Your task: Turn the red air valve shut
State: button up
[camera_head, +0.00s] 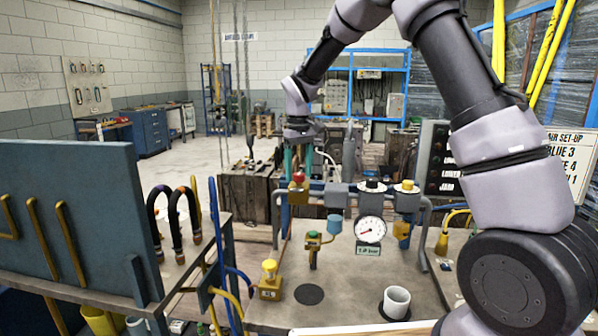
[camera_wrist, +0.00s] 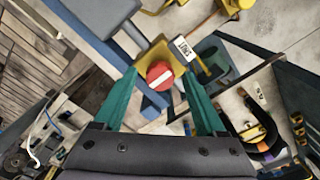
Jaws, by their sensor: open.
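The red air valve is a round red knob (camera_head: 299,177) on a yellow body, at the left end of the pipe rail. In the wrist view the knob (camera_wrist: 160,76) carries a pale line running from lower left to upper right. A white tag (camera_wrist: 184,47), which seems to read SHUT, sits at the upper right of its yellow body (camera_wrist: 157,55). My gripper (camera_head: 298,158) is just above the knob, pointing down. Its teal fingers (camera_wrist: 159,79) are open, one on each side of the knob with gaps visible. Nothing is held.
A black-topped knob (camera_head: 372,184) and a yellow knob (camera_head: 407,185) stand along the rail to the right. A gauge (camera_head: 370,230), a green valve (camera_head: 313,239), a yellow-knobbed valve (camera_head: 270,267) and a white cup (camera_head: 397,300) are nearer on the bench. A blue panel (camera_head: 75,215) stands left.

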aim_at(300, 174)
notch_tip(300, 174, up, 11)
jog(key=shift+f, duration=0.15)
dwell(0.4)
jog(key=s+d+r+m+t+y, duration=0.25)
jog(key=s+d+r+m, duration=0.25)
jog(key=s+d+r, duration=0.65)
jog(key=s+d+f+m+t, duration=0.1)
jog(key=s+d+m+t, duration=0.1)
jog(key=s+d, duration=0.3)
jog(key=s+d+f+m+t, duration=0.2)
jog(key=s+d, duration=0.3)
jog(key=s, duration=0.6)
jog(key=shift+s+f+m+t, duration=0.25)
jog(key=shift+m+t, duration=0.1)
jog(key=shift+m, duration=0.55)
